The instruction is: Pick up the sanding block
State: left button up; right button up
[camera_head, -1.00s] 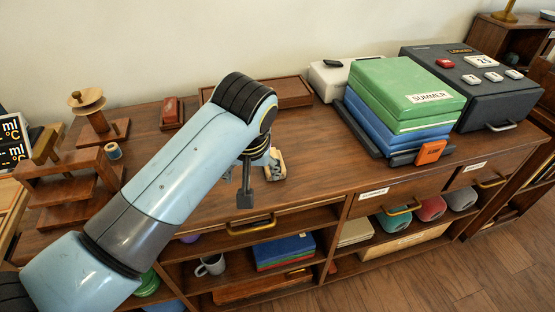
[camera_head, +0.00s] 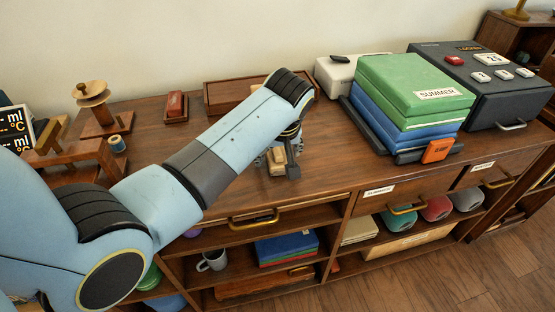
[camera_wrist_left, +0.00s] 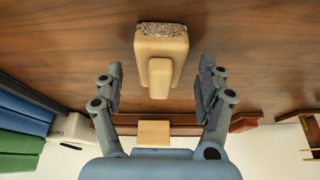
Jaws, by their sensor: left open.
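The sanding block (camera_wrist_left: 162,48) is a pale wooden block with a raised grip and a speckled, gritty edge. It lies on the brown cabinet top. In the head view the sanding block (camera_head: 275,160) is partly covered by my left gripper (camera_head: 289,158). In the left wrist view my left gripper (camera_wrist_left: 161,72) is open, with a finger to each side of the block's grip end and gaps on both sides. The gritty end lies beyond the fingertips. My right gripper is not in view.
A shallow wooden tray (camera_head: 222,97) lies behind the arm. A red block (camera_head: 175,104) sits in a small holder to the left. A stack of green and blue boxes (camera_head: 413,82) and a dark case (camera_head: 482,88) stand right. The front cabinet top is clear.

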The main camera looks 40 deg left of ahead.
pick_arm(q)
jog(key=shift+a+f, duration=0.1)
jog(key=shift+f, duration=0.3)
jog(key=shift+c, duration=0.4)
jog(key=c, duration=1.1)
jog(key=shift+c, duration=0.6)
jog(key=shift+w+r, duration=0.1)
jog(key=shift+r, duration=0.05)
